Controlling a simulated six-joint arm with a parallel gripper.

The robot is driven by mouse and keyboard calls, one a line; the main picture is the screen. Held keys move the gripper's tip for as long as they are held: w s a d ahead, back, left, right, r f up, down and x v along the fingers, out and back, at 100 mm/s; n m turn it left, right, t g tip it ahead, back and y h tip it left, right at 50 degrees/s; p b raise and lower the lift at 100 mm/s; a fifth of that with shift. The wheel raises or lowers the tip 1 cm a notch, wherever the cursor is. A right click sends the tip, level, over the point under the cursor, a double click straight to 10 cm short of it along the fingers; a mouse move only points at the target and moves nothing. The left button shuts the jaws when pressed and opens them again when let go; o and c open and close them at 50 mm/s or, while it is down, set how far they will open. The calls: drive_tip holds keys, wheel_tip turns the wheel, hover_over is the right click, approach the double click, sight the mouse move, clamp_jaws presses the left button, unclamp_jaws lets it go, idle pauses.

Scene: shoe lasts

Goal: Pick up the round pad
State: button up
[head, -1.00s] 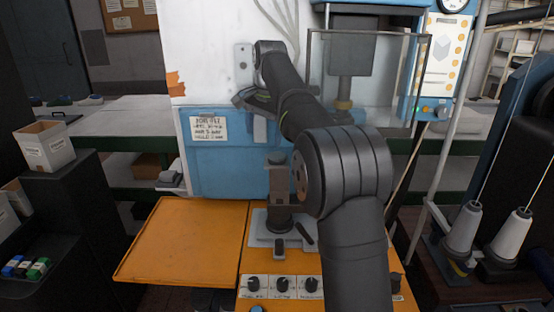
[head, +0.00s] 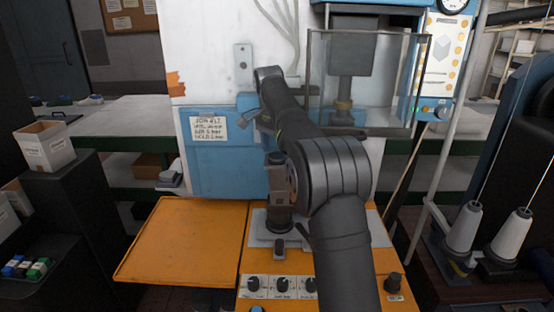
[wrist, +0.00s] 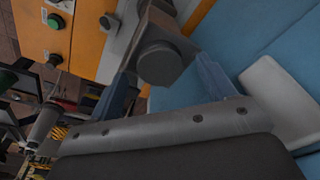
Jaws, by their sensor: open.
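A dark round disc (wrist: 162,63), which may be the round pad, caps a short post in the wrist view. It lies between the two blue-grey fingers of my gripper (wrist: 163,70), which are spread apart with gaps on both sides. I cannot tell how far the fingertips are above or below the disc. In the head view the disc (head: 279,158) tops a dark upright post on the orange machine table, just left of my arm. My arm hides most of the gripper in that view.
The orange table (head: 185,240) is bare on its left leaf. Knobs (head: 282,284) line its front. The blue machine body (head: 215,165) rises close behind the post. A clear guard (head: 390,85) surrounds the press at upper right. Thread cones (head: 512,232) stand far right.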

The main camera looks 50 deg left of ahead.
sight(276, 156)
drive_tip(key=shift+f, duration=0.6)
drive_tip(key=shift+f, duration=0.1)
drive_tip(key=c, duration=1.4)
drive_tip(key=shift+r, duration=0.35)
wheel_tip(276, 156, up, 7)
drive_tip(key=shift+d+f, duration=0.1)
drive_tip(key=shift+f, duration=0.1)
drive_tip(key=s+d, duration=1.4)
